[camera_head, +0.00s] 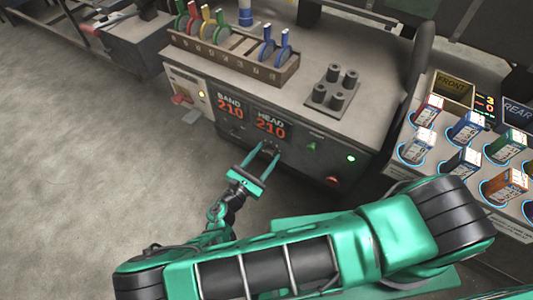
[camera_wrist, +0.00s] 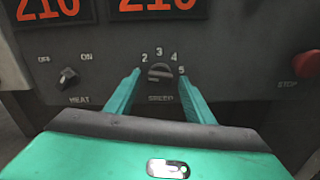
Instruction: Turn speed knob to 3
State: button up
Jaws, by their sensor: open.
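The speed knob (camera_wrist: 160,78) is a small round dark dial on the machine's front panel, in the middle of the wrist view. The numbers 2, 3, 4 and 5 are printed around its top, with 3 straight above it and the word SPEED below. A lighter bar crosses the knob; I cannot tell which number it points at. My gripper (camera_wrist: 159,74) is open, one finger on each side of the knob, with visible gaps in the picture. Whether they reach its depth is unclear. In the head view my gripper (camera_head: 268,150) is at the panel below the displays.
A heat switch (camera_wrist: 68,77) marked OFF and ON is left of the knob. A red stop button (camera_wrist: 307,65) is to the right. Orange displays (camera_head: 270,127) read 210 above. A green start button (camera_head: 311,146) and the panel's red button (camera_head: 332,181) lie further right.

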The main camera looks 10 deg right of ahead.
jog(key=shift+a, duration=0.1)
jog(key=c, duration=1)
jog(key=shift+c, duration=0.2)
jog(key=shift+m, duration=0.3)
jog(key=shift+a+r+m, duration=0.1)
jog(key=shift+m, duration=3.7)
jog(key=shift+a+r+m, duration=0.1)
jog(key=shift+m, duration=3.7)
jog(key=shift+f, duration=0.1)
